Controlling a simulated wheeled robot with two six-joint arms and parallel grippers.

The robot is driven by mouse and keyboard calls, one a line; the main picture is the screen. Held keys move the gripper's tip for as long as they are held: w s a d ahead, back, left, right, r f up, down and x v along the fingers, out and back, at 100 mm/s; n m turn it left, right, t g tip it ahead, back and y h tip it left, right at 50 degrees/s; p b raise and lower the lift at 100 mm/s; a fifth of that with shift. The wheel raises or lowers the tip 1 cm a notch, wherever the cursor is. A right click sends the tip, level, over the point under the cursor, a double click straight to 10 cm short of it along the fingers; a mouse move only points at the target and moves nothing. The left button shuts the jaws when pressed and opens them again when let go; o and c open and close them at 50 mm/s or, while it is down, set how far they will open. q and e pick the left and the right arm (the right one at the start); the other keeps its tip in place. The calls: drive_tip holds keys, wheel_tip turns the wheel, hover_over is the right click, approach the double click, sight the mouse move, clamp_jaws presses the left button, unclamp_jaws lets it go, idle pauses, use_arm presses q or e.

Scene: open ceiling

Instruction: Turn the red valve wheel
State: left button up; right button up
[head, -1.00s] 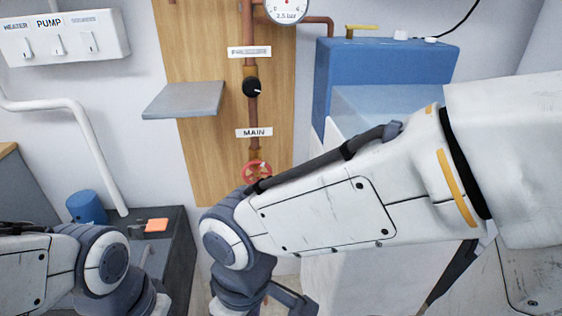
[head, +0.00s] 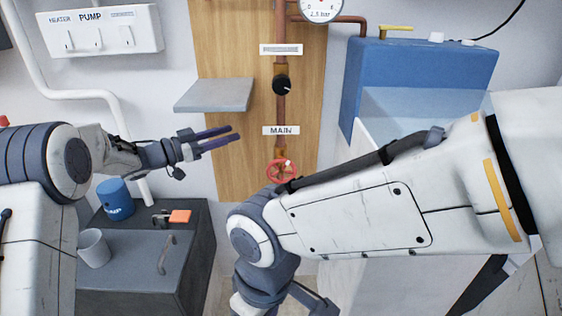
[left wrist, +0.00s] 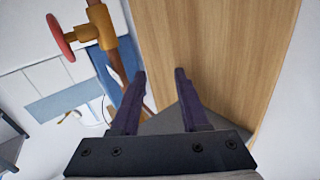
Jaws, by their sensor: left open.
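The red valve wheel (head: 272,172) sits on the vertical copper pipe below the MAIN label, just above my right arm's elbow in the head view. It also shows at the upper left of the left wrist view (left wrist: 59,37), on a brass valve body (left wrist: 102,27). My left gripper (head: 235,136) is open and empty, to the left of the wheel and a little higher in the picture, apart from it. Its two dark fingers (left wrist: 160,75) point toward the wood panel in the wrist view. My right arm crosses below the wheel; its gripper fingers are not visible.
A grey shelf (head: 214,95) juts from the wood panel (head: 232,180) above my left gripper. A black knob (head: 281,85) and a gauge (head: 320,8) are higher on the pipe. A blue tank (head: 420,75) stands right. A grey cabinet (head: 130,275) carries a mug and a blue can.

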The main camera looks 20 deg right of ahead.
sight(271, 162)
use_arm(q)
drive_tip(key=s+d+f+m+g, duration=0.2)
drive_tip(key=s+f+m+g, duration=0.3)
drive_tip(key=s+g, duration=0.4)
drive_tip(key=shift+m+g, duration=0.4)
drive_tip(key=shift+g, duration=0.4)
drive_tip(key=b+x, duration=0.1)
drive_tip(key=x, duration=0.2)
drive_tip(key=r+x, duration=0.1)
drive_tip(key=x, duration=0.2)
drive_tip(key=b+x, duration=0.1)
drive_tip(key=x, duration=0.3)
drive_tip(key=shift+w+d+r+b, duration=0.1)
drive_tip(key=shift+w+r+b, duration=0.2)
drive_tip(key=shift+w, duration=0.05)
clamp_jaws()
